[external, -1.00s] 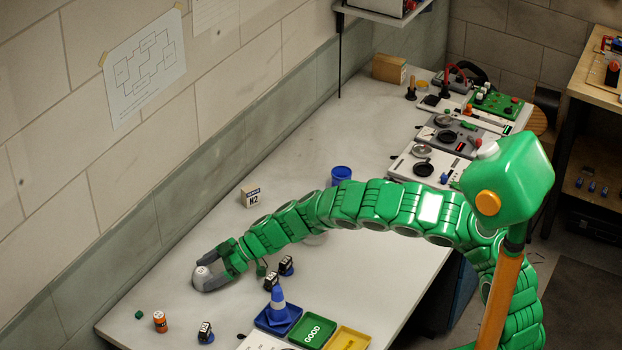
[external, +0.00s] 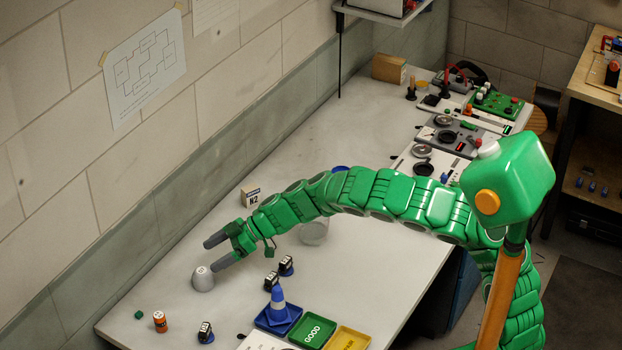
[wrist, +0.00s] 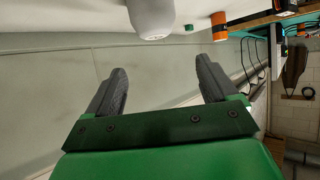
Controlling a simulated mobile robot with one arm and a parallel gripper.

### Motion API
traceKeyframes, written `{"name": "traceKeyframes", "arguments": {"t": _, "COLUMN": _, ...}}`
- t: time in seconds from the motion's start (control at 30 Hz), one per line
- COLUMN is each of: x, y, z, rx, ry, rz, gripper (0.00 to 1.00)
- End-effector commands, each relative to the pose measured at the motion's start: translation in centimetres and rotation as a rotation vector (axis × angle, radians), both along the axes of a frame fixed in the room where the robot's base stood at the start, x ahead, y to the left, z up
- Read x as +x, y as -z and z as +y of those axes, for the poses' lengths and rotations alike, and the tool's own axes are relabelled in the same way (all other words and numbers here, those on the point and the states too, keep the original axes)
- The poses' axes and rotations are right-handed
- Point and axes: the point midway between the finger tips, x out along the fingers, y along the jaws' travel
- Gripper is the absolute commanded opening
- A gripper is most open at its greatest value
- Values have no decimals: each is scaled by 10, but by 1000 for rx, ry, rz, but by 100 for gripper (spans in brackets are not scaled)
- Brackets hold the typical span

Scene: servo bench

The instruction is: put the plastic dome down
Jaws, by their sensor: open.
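The plastic dome (external: 203,280), a pale grey rounded piece with a small dark mark on top, stands on the bench near the wall. In the wrist view the dome (wrist: 152,16) shows at the top edge, partly cut off, beyond the fingertips. My gripper (external: 211,254) is open, with nothing between its fingers. It is up and back from the dome, apart from it as far as I can tell. In the wrist view my gripper (wrist: 161,68) has its two dark fingers spread wide.
An orange can (external: 160,321) and a small green cube (external: 139,314) stand at the near left. Small black-and-blue parts (external: 272,282) and a blue cone (external: 277,301) stand right of the dome. A clear container (external: 314,232) is behind, partly under my arm.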

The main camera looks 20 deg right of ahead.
Motion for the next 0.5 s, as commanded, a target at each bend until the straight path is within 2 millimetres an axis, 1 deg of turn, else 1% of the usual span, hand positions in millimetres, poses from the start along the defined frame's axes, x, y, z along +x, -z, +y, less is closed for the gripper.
{"name": "traceKeyframes", "arguments": {"t": 0.03, "x": 0, "y": -7, "z": 0, "rx": 0, "ry": 0, "rz": -1, "gripper": 86}}
{"name": "traceKeyframes", "arguments": {"t": 0.2, "x": 0, "y": -19, "z": 0, "rx": 0, "ry": 0, "rz": -1, "gripper": 86}}
{"name": "traceKeyframes", "arguments": {"t": 0.5, "x": 0, "y": -22, "z": 0, "rx": 0, "ry": 1, "rz": 0, "gripper": 86}}
